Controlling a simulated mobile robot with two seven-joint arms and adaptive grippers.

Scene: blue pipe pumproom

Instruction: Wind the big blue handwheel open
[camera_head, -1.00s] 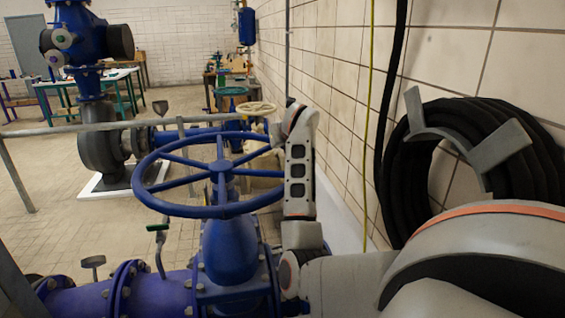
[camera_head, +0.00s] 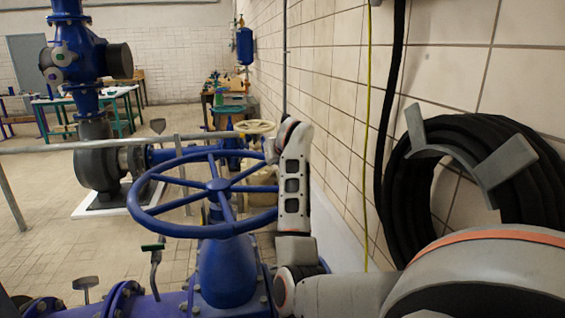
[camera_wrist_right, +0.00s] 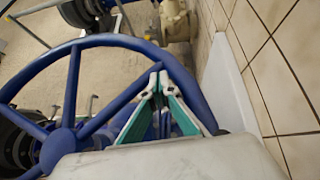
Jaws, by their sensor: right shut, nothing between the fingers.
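The big blue handwheel (camera_head: 219,185) lies roughly level on top of a blue valve body (camera_head: 226,268) in the middle of the head view. It has a round rim and several spokes. My right arm stands upright at the wheel's right side, with its wrist bent toward the far right rim. In the right wrist view, my right gripper (camera_wrist_right: 157,76) is shut and empty, its green-padded fingers meeting at the tips. The fingers overlap the rim (camera_wrist_right: 187,82) in that picture; whether they touch it I cannot tell. The hub (camera_wrist_right: 62,150) is to their left. My left gripper is not in view.
A tiled wall (camera_head: 342,110) runs close along the right, with a coiled black hose (camera_head: 515,150) hanging on it. A smaller cream handwheel (camera_head: 254,127) stands beyond the big wheel. A grey rail (camera_head: 90,144) crosses behind at left. Open floor lies left.

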